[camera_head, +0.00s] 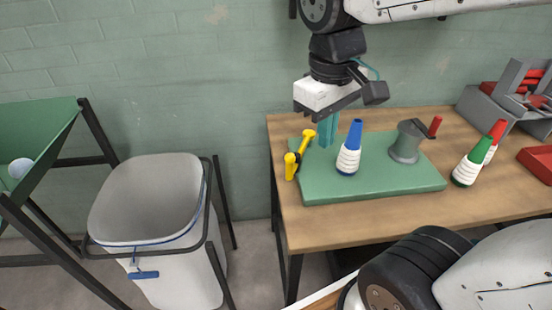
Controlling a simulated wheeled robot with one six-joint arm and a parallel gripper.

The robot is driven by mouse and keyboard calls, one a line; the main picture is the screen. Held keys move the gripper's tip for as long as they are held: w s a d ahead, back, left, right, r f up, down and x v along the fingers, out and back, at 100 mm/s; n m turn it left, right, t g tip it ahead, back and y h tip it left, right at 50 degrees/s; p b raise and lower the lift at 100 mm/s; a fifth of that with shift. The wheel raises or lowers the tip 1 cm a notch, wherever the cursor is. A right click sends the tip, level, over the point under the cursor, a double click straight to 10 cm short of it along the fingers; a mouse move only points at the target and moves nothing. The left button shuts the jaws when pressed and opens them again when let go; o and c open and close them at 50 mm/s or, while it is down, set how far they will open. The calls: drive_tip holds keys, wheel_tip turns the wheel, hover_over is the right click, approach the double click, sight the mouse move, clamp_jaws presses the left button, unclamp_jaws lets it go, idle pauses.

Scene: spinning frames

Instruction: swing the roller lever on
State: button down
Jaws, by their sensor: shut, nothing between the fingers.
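A green board (400,187) lies on the wooden table. At its left end stands a yellow lever (298,155), with an upright post and an arm slanting up to the right. A grey drum-like part (406,144) with a red handle (435,126) stands at the board's right. I cannot tell for certain which of these is the roller lever. A blue-topped white cone (348,150) stands upright between them. My gripper (327,132) points down just right of the yellow lever, behind the cone. Its teal fingers are shut and empty. Whether they touch the lever is unclear.
Green-topped (470,165) and red-topped (494,140) cones stand at the right, near a grey rack (500,100) and a red tray (537,160). A white bin (150,215) and a green sloped tray (35,140) are at the left. The table's front strip is clear.

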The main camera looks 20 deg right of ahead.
drive_tip(key=w+a+f+n+h, duration=0.1)
drive_tip(key=w+a+f+n, duration=0.2)
drive_tip(key=w, duration=0.3)
drive_tip(key=w+a+f+n+g+h, duration=0.1)
drive_tip(key=w+a+f+n, duration=0.1)
drive_tip(key=w, duration=0.5)
drive_tip(key=w+a+f+n+g+h, duration=0.1)
drive_tip(key=w+a+f+n, duration=0.2)
drive_tip(key=w, duration=0.3)
drive_tip(key=shift+w+a+f+n, duration=0.3)
drive_tip(key=shift+w+f+n, duration=0.1)
drive_tip(key=shift+f+n, duration=0.1)
drive_tip(key=s+d+f, duration=0.4)
drive_tip(key=d+f, duration=0.2)
drive_tip(key=f, duration=0.3)
drive_tip(key=shift+d+f, duration=0.15)
drive_tip(key=shift+d, duration=0.2)
